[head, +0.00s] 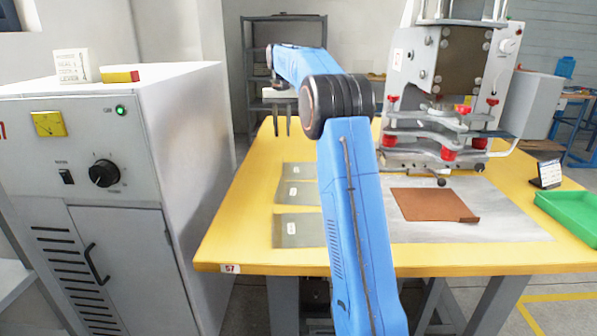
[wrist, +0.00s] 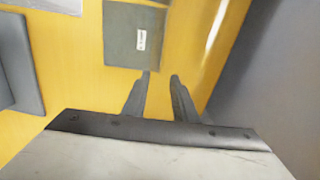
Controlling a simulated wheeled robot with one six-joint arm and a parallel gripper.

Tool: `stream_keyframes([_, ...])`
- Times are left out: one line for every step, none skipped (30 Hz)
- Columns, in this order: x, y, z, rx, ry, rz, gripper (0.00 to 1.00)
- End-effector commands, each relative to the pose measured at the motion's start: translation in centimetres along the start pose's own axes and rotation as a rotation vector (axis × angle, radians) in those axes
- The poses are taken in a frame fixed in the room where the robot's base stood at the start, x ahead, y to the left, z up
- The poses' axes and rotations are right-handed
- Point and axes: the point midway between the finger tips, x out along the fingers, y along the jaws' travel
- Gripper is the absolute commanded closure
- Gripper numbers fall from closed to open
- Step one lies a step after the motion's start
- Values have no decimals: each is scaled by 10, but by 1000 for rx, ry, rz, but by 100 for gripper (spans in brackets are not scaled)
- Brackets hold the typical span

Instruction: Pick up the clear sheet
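Three flat, grey-green, see-through-looking sheets with small white labels lie in a column on the yellow table: a far sheet (head: 284,171), a middle sheet (head: 284,194) and a near sheet (head: 290,240). I cannot tell which one is meant by the clear sheet. My blue arm hides part of their right sides. My gripper (head: 282,133) hangs above the table beyond the far sheet, fingers down, apart and empty. In the wrist view, my gripper (wrist: 161,75) has a gap between its fingertips, close below the edge of a labelled sheet (wrist: 120,45) in the picture.
A green tray (head: 570,215) and a small dark stand (head: 546,174) are at the right. A grey cabinet (head: 110,240) stands left of the yellow table (head: 232,225).

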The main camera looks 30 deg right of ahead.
Motion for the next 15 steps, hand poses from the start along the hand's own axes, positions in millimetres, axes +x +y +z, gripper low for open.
stream_keyframes([9, 0, 1, 0, -2, 0, 74])
stream_keyframes([14, 0, 1, 0, -2, 0, 74])
stream_keyframes([21, 0, 1, 0, -1, 0, 74])
stream_keyframes([26, 0, 1, 0, -2, 0, 74])
stream_keyframes([32, 0, 1, 0, -1, 0, 74])
stream_keyframes([38, 0, 1, 0, -1, 0, 74])
stream_keyframes([43, 0, 1, 0, -1, 0, 74])
stream_keyframes([48, 0, 1, 0, -1, 0, 74])
stream_keyframes([53, 0, 0, 0, -1, 0, 74])
stream_keyframes([56, 0, 0, 0, 0, 0, 74])
stream_keyframes([59, 0, 0, 0, 0, 0, 74])
stream_keyframes([63, 0, 0, 0, 0, 0, 74])
stream_keyframes([64, 0, 0, 0, 0, 0, 74])
stream_keyframes([66, 0, 0, 0, 1, 0, 74])
stream_keyframes([67, 0, 0, -1, 1, 0, 74])
